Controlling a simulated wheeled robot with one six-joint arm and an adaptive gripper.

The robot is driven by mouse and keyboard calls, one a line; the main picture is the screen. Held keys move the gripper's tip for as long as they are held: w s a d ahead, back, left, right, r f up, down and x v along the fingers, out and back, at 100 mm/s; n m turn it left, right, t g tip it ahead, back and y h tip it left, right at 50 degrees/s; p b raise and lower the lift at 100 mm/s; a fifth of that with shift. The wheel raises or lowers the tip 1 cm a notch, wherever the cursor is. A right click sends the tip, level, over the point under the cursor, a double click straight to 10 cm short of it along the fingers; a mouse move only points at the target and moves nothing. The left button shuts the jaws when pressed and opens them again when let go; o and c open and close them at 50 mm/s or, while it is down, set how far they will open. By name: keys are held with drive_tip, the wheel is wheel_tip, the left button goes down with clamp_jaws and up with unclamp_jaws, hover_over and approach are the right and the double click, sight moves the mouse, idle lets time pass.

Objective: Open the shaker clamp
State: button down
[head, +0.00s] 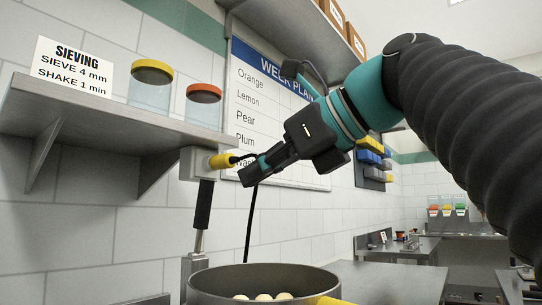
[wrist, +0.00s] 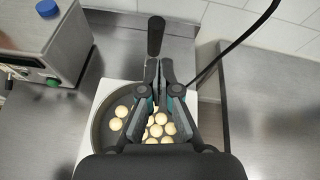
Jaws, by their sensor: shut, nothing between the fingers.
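The clamp's lever stands upright at the back of the sieve pan, with a black grip (head: 203,205) on a metal rod and a metal bracket (head: 193,266) at its foot. In the wrist view the black grip (wrist: 155,36) shows just beyond my fingertips. My gripper (head: 246,180) is shut and empty, above the pan and to the right of the grip in the head view; they look apart there. It also shows shut in the wrist view (wrist: 158,66). The round grey sieve pan (head: 235,277) holds several pale balls. My fingers hide part of the pan in the wrist view.
A steel shelf (head: 100,118) with jars and a sieving sign is on the left wall. A yellow plug (head: 222,160) sits in a grey box below it, and its black cable (head: 249,225) hangs near my gripper. A control box (wrist: 50,35) stands left of the pan.

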drive_tip(key=v, duration=0.5)
drive_tip(key=shift+s+d, duration=0.2)
drive_tip(key=shift+d, duration=0.1)
